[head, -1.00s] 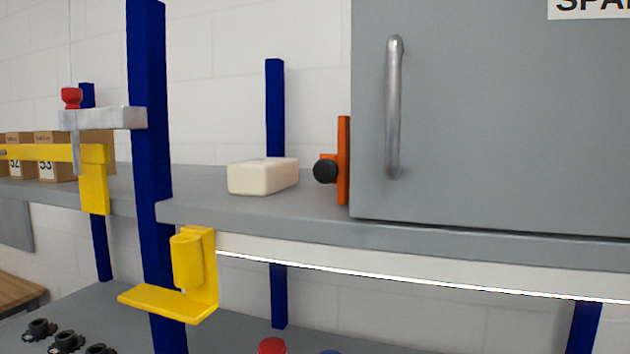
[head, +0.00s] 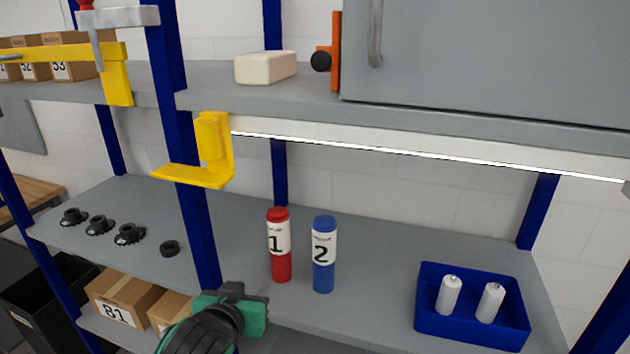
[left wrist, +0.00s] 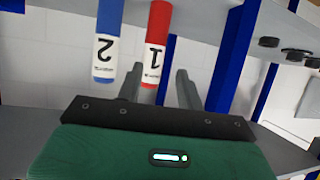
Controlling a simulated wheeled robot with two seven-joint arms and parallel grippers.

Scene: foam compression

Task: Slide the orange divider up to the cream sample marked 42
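The cream sample (head: 265,68) is a pale block on the upper shelf in the head view; no 42 is readable on it. The orange divider (head: 335,52) stands upright to its right beside the grey cabinet, its black knob (head: 320,61) facing the block. A gap lies between knob and block. My left gripper (head: 262,305), green and black, is low in the head view, well below the upper shelf. In the left wrist view its two grey fingers (left wrist: 158,80) are apart with nothing held between them. My right gripper is in neither view.
A red bottle marked 1 (head: 279,250) and a blue bottle marked 2 (head: 323,262) stand on the lower shelf near my left gripper. A blue bin (head: 470,328) holds white cylinders. A yellow bracket (head: 205,178) and blue post (head: 180,140) stand at the left.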

